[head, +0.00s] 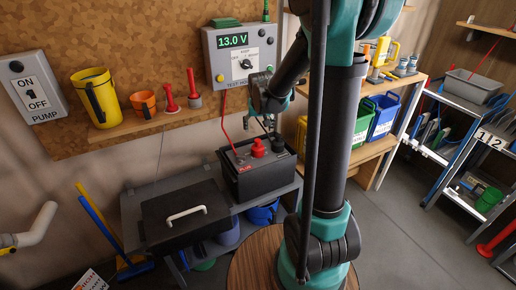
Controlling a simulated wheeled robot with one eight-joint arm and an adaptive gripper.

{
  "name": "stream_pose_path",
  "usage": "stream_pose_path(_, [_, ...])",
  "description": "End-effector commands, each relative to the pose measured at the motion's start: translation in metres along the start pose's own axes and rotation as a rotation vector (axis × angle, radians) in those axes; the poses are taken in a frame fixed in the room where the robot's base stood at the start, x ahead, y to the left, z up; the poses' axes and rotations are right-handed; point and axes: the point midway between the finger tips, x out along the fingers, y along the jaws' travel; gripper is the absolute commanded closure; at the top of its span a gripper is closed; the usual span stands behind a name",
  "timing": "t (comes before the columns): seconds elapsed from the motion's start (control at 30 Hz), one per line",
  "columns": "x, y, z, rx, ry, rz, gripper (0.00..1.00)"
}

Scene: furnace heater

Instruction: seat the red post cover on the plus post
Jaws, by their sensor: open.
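The dark battery (262,178) stands on the grey bench, with small red lettering on its front face. A red cover (258,148) sits upright on the battery's top, near the middle. My gripper (262,126) is open above the battery, apart from the red cover.
The tester (240,57) on the wall reads 13.0 V. A dark lidded box (185,222) with a pale handle lies left of the battery. A wooden shelf (150,127) with a yellow jug (97,98) and an orange cup (143,104) is at upper left. My arm hides the area right of the battery.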

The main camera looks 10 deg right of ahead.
Motion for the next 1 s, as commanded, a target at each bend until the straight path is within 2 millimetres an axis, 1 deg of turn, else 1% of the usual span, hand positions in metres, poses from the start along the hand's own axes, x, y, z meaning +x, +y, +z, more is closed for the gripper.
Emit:
stream_pose_path(0.1, [0.018, 0.000, 0.000, 0.000, 0.000, 0.000, 0.28])
stream_pose_path(0.3, [0.046, 0.000, 0.000, 0.001, 0.000, 0.000, 0.28])
stream_pose_path(0.43, [0.058, 0.000, 0.000, 0.000, 0.000, 0.000, 0.28])
stream_pose_path(0.67, [0.067, 0.000, 0.001, 0.000, 0.000, 0.000, 0.28])
stream_pose_path(1.0, [0.105, 0.000, 0.005, 0.000, 0.000, 0.000, 0.28])
